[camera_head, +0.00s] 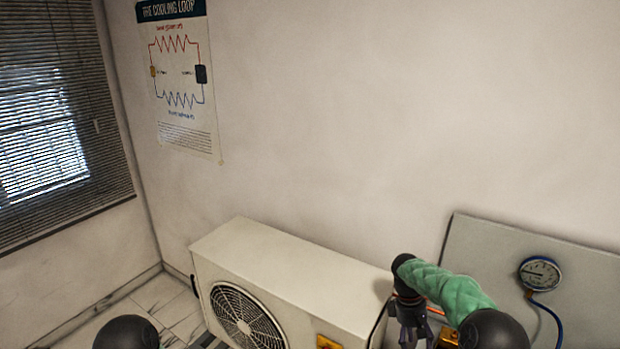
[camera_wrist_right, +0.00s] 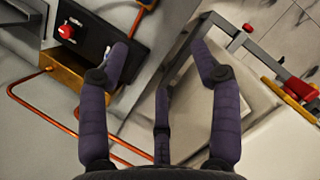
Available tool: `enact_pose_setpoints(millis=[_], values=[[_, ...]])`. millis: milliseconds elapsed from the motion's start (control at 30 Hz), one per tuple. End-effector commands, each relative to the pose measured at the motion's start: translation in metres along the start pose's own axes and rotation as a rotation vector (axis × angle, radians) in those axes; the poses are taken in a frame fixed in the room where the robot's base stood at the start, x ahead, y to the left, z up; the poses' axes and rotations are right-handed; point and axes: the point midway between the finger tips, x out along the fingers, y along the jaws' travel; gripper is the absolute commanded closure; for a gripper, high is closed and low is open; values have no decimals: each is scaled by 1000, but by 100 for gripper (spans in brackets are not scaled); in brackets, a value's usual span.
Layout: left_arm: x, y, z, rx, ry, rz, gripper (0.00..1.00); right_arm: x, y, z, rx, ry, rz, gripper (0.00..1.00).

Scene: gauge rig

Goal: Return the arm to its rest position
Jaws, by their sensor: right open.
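My right arm, in a green sleeve, comes in from the lower right in the head view. My right gripper (camera_head: 411,335) hangs down from it at the bottom edge, in front of the right end of the white outdoor unit. In the right wrist view the purple fingers of my right gripper (camera_wrist_right: 160,62) are spread wide with nothing between them. Of my left arm only a dark rounded part shows at the bottom left of the head view; its gripper is out of view.
The white outdoor unit (camera_head: 300,265) stands against the wall. A grey panel (camera_head: 490,240) carries a pressure gauge (camera_head: 540,273) with a blue hose. In the wrist view, a black box (camera_wrist_right: 95,40) with a red knob (camera_wrist_right: 67,31) and copper pipes (camera_wrist_right: 50,125) lie left of the fingers.

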Motion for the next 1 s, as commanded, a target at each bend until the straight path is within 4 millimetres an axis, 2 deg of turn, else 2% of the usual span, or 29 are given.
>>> enact_pose_setpoints(millis=[267,467,567,733,900,1000], values=[[0,0,0,1,0,0,35,52,-26,-19,2,60,-58,36],[0,0,0,1,0,0,35,105,-61,-32,26,129,-130,36],[0,0,0,1,0,0,35,140,-90,-37,59,175,-187,36],[0,0,0,1,0,0,35,200,-151,-34,172,262,-303,36],[0,0,0,1,0,0,35,246,-210,-14,330,326,-402,36],[0,0,0,1,0,0,35,264,-238,3,430,351,-442,36]])
